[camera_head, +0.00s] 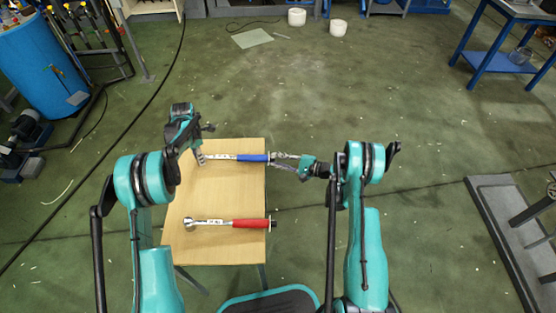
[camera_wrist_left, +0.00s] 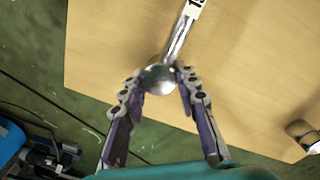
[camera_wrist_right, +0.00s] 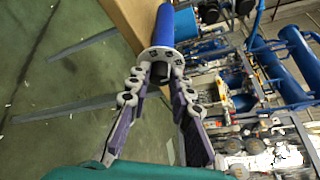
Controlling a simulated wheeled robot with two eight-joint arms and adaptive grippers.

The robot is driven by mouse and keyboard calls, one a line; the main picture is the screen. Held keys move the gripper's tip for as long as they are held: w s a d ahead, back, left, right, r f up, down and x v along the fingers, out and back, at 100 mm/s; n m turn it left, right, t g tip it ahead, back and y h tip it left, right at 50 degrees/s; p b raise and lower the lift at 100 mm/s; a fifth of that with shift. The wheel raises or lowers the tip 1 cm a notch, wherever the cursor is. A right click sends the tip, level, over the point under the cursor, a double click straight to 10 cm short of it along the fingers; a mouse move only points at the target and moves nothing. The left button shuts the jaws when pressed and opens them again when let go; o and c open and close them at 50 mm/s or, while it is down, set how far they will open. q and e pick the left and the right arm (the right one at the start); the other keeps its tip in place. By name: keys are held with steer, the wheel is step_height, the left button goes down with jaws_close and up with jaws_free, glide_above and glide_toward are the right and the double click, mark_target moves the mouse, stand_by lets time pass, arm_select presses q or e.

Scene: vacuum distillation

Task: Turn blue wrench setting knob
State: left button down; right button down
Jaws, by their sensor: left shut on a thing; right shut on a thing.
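The blue wrench (camera_head: 253,157) lies across the far part of the wooden table, with its blue handle to the right and its metal head to the left. My left gripper (camera_head: 201,158) is shut on the round metal head (camera_wrist_left: 160,78) of this wrench. My right gripper (camera_head: 277,158) is shut on the setting knob (camera_wrist_right: 160,72) at the handle's end, just past the table's right edge. The blue handle (camera_wrist_right: 165,24) runs away from the fingers in the right wrist view. The fingers partly hide the knob.
A red-handled wrench (camera_head: 250,223) lies on the near part of the wooden table (camera_head: 215,190), apart from both grippers. Its round head shows in the left wrist view (camera_wrist_left: 300,130). The table between the two wrenches is clear.

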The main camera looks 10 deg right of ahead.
stand_by(0.4)
steer(key=c, duration=1.3)
jaws_free()
steer(key=shift+c, duration=0.2)
steer(key=shift+r, duration=0.1)
step_height(320, 180, up, 10)
